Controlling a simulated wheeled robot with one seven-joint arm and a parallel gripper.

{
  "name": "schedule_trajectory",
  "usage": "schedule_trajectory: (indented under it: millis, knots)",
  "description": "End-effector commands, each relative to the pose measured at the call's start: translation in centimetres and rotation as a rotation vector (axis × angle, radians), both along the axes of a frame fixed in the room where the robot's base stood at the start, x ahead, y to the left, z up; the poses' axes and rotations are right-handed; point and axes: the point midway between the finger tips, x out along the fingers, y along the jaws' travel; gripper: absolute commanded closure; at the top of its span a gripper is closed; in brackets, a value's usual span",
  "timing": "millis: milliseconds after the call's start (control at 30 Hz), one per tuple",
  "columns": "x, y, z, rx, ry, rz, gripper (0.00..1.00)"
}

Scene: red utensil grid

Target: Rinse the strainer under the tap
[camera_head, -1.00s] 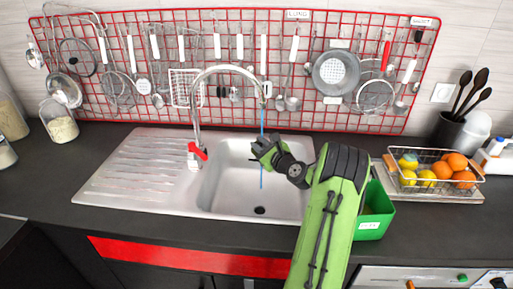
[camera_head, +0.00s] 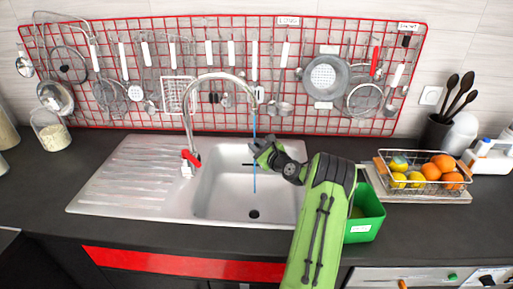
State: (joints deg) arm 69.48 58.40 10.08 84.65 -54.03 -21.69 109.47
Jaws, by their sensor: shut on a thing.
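The tap (camera_head: 187,118) arches over the sink (camera_head: 215,190). Its red lever (camera_head: 191,158) is at the base of the spout. A thin blue stream of water (camera_head: 254,180) falls from the spout toward the basin near the drain. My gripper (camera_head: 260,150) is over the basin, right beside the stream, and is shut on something. A short thin dark piece (camera_head: 247,164) shows at its left, by the stream; it may be part of the strainer, but most of the held thing is hidden or too small to make out.
A red wire grid (camera_head: 140,125) with hanging utensils stands behind the sink. A green bin (camera_head: 368,222) is right of the basin, close to my arm. A wire basket of fruit (camera_head: 425,185) is farther right. The ribbed drainboard (camera_head: 130,175) is clear.

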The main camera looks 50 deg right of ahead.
Motion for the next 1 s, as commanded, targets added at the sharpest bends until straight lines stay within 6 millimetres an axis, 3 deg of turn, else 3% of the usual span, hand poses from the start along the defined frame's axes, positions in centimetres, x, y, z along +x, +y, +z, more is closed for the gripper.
schedule_trajectory:
  millis: [367, 1000]
  knots:
    - [-1.1, -0.5, 0.0, 0.001, 0.000, 0.000, 1.00]
    - [0.0, 0.0, 0.0, 0.000, 0.000, -0.001, 1.00]
